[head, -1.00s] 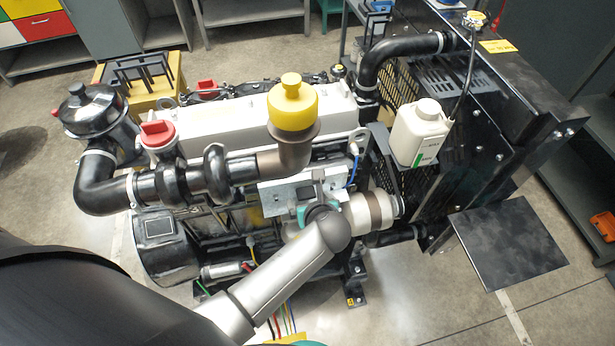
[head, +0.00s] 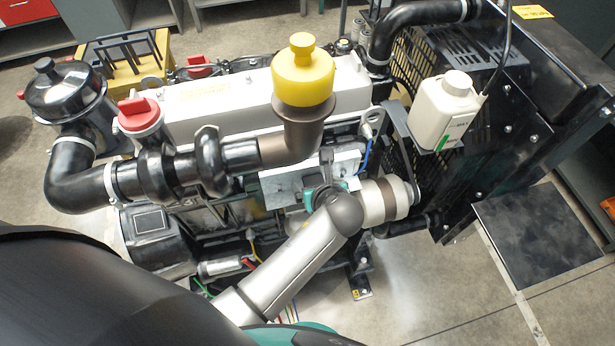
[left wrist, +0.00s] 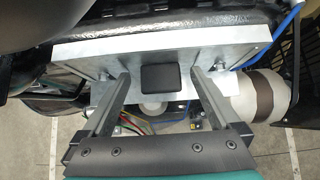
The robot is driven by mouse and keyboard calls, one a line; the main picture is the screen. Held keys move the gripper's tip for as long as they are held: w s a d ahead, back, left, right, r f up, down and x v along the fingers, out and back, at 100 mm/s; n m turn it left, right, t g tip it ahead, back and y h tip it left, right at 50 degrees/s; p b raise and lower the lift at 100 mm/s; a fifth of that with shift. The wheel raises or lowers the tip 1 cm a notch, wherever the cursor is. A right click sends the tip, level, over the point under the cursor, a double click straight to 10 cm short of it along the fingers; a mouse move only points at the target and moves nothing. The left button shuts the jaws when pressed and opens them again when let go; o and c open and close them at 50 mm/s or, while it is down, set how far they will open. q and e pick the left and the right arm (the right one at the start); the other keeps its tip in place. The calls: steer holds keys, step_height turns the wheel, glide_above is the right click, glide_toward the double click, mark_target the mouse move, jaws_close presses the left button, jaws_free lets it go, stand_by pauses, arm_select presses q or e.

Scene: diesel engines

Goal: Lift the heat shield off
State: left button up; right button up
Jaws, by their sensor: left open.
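The heat shield (head: 284,189) is a silver metal plate on the near side of the engine, below the exhaust pipe. In the left wrist view the shield (left wrist: 105,62) spans most of the width, with a black rectangular grip (left wrist: 160,77) at its middle. My left gripper (head: 326,178) is at the shield and partly covers it in the head view. In the left wrist view the left gripper (left wrist: 159,74) is open, with one finger on each side of the black grip and visible gaps between. My right gripper is in neither view.
The exhaust pipe with a yellow cap (head: 303,75) rises just above the shield. A beige cylinder (head: 385,199) sits close to its right, and a blue wire (head: 364,157) runs nearby. A white bottle (head: 442,110) and the black radiator frame stand further right. Open floor lies in front.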

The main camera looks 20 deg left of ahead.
arm_select(q)
steer(key=shift+w+f, duration=0.1)
steer(key=shift+f, duration=0.05)
jaws_close()
stand_by(0.9)
